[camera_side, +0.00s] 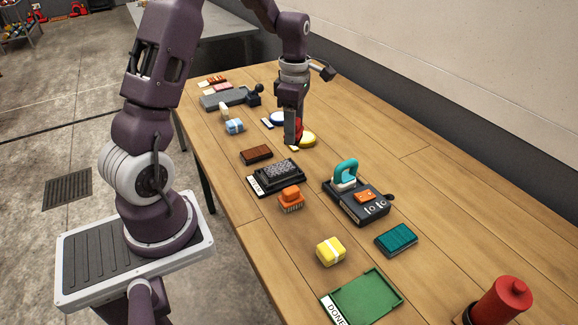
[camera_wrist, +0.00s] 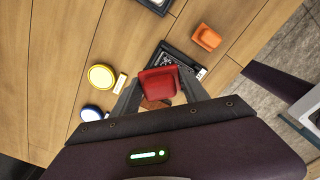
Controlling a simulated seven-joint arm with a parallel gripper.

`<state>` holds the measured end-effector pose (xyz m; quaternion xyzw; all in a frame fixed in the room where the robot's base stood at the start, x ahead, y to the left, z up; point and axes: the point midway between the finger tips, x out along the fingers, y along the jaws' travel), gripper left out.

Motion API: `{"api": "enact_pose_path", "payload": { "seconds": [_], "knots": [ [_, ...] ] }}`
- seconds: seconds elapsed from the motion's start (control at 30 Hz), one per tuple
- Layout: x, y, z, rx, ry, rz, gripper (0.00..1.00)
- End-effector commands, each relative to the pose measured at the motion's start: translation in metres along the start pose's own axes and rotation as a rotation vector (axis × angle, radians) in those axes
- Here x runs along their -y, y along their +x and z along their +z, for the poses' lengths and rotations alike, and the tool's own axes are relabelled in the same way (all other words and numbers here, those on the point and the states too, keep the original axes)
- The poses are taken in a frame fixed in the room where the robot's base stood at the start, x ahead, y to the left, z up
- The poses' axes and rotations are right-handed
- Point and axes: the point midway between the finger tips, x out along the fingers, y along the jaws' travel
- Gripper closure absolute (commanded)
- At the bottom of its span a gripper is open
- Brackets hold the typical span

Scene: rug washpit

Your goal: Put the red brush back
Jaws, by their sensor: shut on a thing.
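The red brush (camera_wrist: 158,82) is a red block between my fingers in the wrist view. My gripper (camera_side: 293,142) is shut on it and points down over the back-middle of the table; the brush (camera_side: 299,129) is mostly hidden by the fingers in the side view. A yellow round thing (camera_side: 308,139) and a blue-and-white round thing (camera_side: 278,118) are close to my gripper, each with a small white label beside it. In the wrist view the yellow one (camera_wrist: 101,77) and the blue one (camera_wrist: 91,112) lie left of the brush. I cannot tell the brush's exact height.
A brown block (camera_side: 257,154), a black labelled tray (camera_side: 262,188) and an orange brush (camera_side: 291,198) lie nearer the camera. A black device with a teal handle (camera_side: 346,170), a yellow block (camera_side: 330,250) and a green DONE tray (camera_side: 372,298) are farther forward.

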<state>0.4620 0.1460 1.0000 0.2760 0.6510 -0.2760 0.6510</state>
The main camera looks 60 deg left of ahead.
Motion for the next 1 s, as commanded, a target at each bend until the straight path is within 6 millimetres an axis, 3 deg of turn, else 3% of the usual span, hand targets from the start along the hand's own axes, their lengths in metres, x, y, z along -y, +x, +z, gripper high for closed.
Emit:
{"api": "enact_pose_path", "payload": {
  "seconds": [0.17,0.33,0.5,0.6,1.0],
  "knots": [
    [0.038,0.005,0.032,0.0,0.178,-0.004,0.86],
    [0.101,0.011,0.067,0.0,0.463,-0.003,0.86],
    [0.156,0.016,0.084,0.003,0.705,0.001,0.86],
    [0.169,0.023,0.086,0.002,0.763,0.001,0.86],
    [0.171,0.105,0.086,0.002,0.772,-0.002,0.86]
  ]
}}
